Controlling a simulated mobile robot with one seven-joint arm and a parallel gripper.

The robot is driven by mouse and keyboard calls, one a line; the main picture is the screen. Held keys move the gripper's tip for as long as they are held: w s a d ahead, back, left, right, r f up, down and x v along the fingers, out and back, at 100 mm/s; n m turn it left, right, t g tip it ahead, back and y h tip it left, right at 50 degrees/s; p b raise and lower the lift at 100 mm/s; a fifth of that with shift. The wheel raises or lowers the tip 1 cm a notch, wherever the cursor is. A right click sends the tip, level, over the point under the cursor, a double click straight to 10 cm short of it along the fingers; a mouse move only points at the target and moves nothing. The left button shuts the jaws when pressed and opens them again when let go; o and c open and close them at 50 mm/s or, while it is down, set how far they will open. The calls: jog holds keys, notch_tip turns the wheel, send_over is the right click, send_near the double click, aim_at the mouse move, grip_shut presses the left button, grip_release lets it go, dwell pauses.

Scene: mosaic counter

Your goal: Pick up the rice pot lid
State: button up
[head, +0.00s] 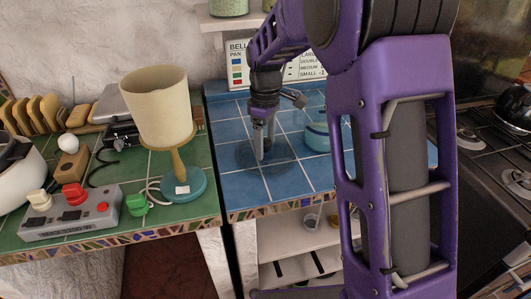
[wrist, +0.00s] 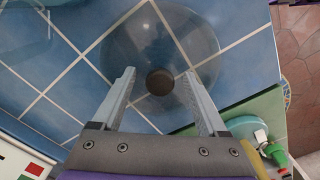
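The rice pot lid (head: 280,158) is a see-through dark glass disc lying on the blue tiled counter. In the wrist view the lid (wrist: 150,40) shows a round brown knob (wrist: 160,82) at its middle. My gripper (head: 259,154) is above the lid, pointing down. In the wrist view my gripper (wrist: 159,73) is open, with one finger to each side of the knob and a gap on both sides. Whether the fingertips are down at the knob's height I cannot tell.
A blue-green glass pot (head: 317,137) stands right of the lid, partly behind my arm. A cream lamp (head: 158,105) with a teal base and a grey button box (head: 70,214) stand on the green counter at left. A sign (head: 300,68) leans at the back.

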grip_shut()
jog(key=shift+r, duration=0.1)
